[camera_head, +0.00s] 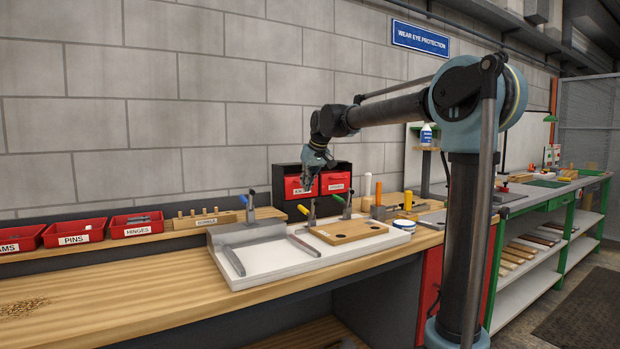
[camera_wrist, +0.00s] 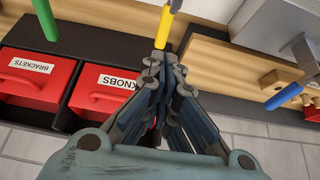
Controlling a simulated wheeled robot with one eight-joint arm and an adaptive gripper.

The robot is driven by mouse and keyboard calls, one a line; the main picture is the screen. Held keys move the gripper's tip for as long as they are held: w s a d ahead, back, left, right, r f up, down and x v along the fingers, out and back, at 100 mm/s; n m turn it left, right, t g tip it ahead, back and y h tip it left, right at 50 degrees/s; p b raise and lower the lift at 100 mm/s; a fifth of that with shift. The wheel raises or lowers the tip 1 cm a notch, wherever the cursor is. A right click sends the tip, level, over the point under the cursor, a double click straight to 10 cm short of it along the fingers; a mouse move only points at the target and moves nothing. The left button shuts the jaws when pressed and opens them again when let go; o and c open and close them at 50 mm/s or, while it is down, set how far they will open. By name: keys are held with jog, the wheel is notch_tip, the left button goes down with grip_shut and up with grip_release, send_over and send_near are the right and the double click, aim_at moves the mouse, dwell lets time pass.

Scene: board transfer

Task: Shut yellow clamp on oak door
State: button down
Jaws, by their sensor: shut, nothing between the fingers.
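The oak door (camera_head: 350,229), a flat board with two dark round holes, lies on the right part of a white fixture board. The yellow clamp (camera_head: 303,209) stands at the door's back left corner, its handle tilted to the left. Its yellow handle (camera_wrist: 164,28) also shows in the wrist view, just beyond my fingertips. My gripper (camera_head: 308,184) is shut and empty, above the clamp. In the wrist view its fingertips (camera_wrist: 164,62) overlap the lower end of the handle; I cannot tell whether they touch. The clamp's lower parts are mostly hidden there.
A green-handled clamp (camera_head: 338,199) stands to the right and a blue-handled clamp (camera_head: 251,193) to the left. Red drawers (camera_head: 300,187) stand behind. The white fixture board (camera_head: 280,268) has metal rails. The wooden bench at left is mostly clear. Red bins (camera_head: 137,224) line the wall.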

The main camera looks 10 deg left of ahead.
jog(key=x, duration=0.2)
jog(key=shift+w+a+f, duration=0.1)
jog(key=shift+f, duration=0.45)
jog(key=shift+s+d+f, duration=0.1)
jog(key=shift+s+d, duration=0.5)
jog(key=shift+s, duration=0.15)
jog(key=shift+s+d+f, duration=0.15)
jog(key=shift+s+d, duration=0.45)
jog(key=shift+s, duration=0.15)
jog(key=shift+s+d, duration=0.15)
jog(key=shift+s, duration=0.05)
